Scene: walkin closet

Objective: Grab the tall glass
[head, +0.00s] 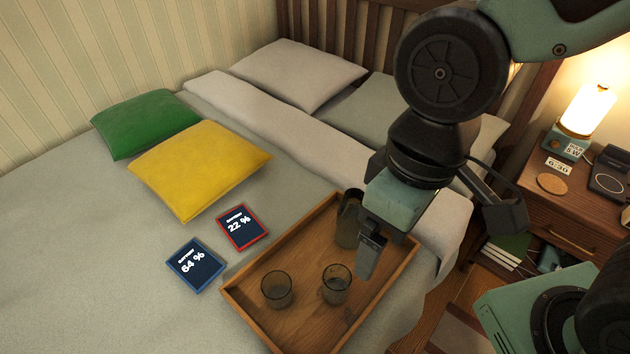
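A tall, dark, smoky glass (348,222) stands upright toward the back of the wooden tray (262,320) on the bed. Its right side is partly hidden behind my gripper. Two shorter smoky glasses stand in the tray, one at the left (277,291) and one nearer the middle (336,285). My gripper (369,262) points down over the tray, just right of the tall glass in the picture. One dark finger shows clearly; the other is not clearly seen, so its opening cannot be judged. I see no clear contact with any glass.
Two tablets, one blue-framed (196,265) and one red-framed (242,226), lie left of the tray. Yellow (199,168) and green (146,123) cushions lie further back. A nightstand (556,205) with a lit lamp (588,109) stands at the right. The bed's left side is clear.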

